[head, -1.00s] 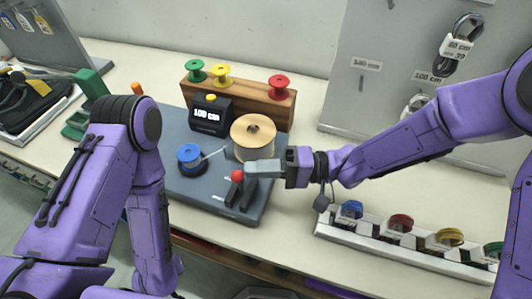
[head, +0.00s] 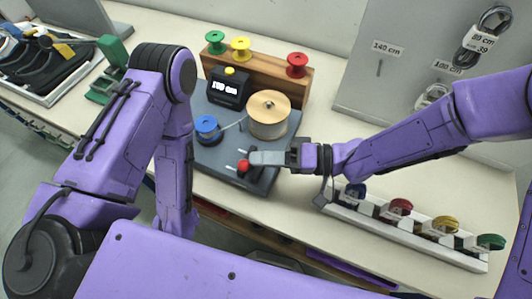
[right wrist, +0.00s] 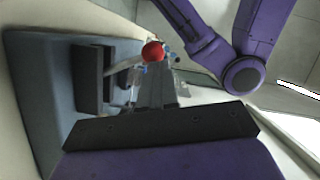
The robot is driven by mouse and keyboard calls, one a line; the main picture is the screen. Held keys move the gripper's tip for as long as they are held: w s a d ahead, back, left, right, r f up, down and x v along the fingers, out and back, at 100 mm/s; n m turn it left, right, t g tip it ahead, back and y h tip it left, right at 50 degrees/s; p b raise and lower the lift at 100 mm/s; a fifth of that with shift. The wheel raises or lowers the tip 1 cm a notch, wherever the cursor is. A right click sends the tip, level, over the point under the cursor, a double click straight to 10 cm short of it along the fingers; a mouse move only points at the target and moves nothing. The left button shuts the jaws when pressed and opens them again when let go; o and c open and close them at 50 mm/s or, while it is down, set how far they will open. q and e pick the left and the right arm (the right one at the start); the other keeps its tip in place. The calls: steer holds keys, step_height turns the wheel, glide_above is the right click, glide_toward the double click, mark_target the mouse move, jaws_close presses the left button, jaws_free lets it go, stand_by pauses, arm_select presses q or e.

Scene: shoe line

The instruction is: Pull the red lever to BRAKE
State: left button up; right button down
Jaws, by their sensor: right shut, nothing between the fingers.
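The red lever knob (head: 243,165) is near the front of the grey-blue machine plate (head: 206,158). The knob also shows in the right wrist view (right wrist: 153,51), beyond the fingertips and beside a dark upright block (right wrist: 90,78). My right gripper (head: 254,159) is shut with nothing between its fingers. Its tips are at the knob, touching or very close; I cannot tell which. In the right wrist view the fingers (right wrist: 155,82) point at the knob. The lever's shaft is mostly hidden in the head view. My left arm hangs at the left, its gripper out of sight.
On the plate are a tan reel (head: 268,112), a blue spool (head: 207,128) and a black length display (head: 226,88). A wooden rack (head: 268,70) holds green, yellow and red spools behind. A white tray (head: 400,232) of coloured coils lies at the right front.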

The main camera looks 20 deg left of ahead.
stand_by(0.3)
steer(key=p+v, duration=0.4)
steer(key=v, duration=0.6)
steer(key=shift+r, duration=0.2)
steer(key=shift+a+r, duration=0.1)
